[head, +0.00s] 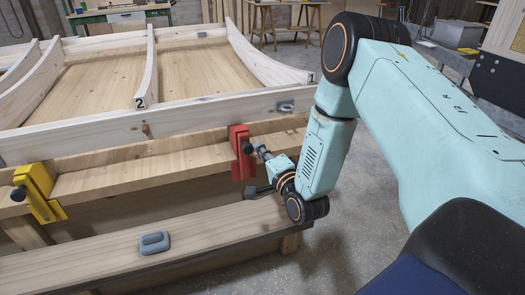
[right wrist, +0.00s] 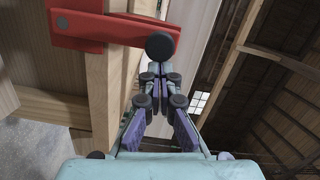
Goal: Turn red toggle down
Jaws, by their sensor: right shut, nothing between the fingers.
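The red toggle (head: 239,160) is fixed to the front of the wooden frame in the head view. Its black knob (head: 248,147) sticks out on its right side. My right gripper (head: 262,151) is shut and empty, with its tips close to the knob. In the right wrist view the red toggle (right wrist: 85,28) spans the top left, and its black knob (right wrist: 160,46) is just ahead of the closed fingertips of my right gripper (right wrist: 157,75). I cannot tell whether they touch. My left gripper is not in view.
A yellow toggle (head: 40,190) with a black knob is on the same frame at left. A grey handled block (head: 154,242) lies on the lower plank (head: 90,262). Curved ribs marked 1 and 2 stand behind. Open floor (head: 350,240) is at the right of the frame.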

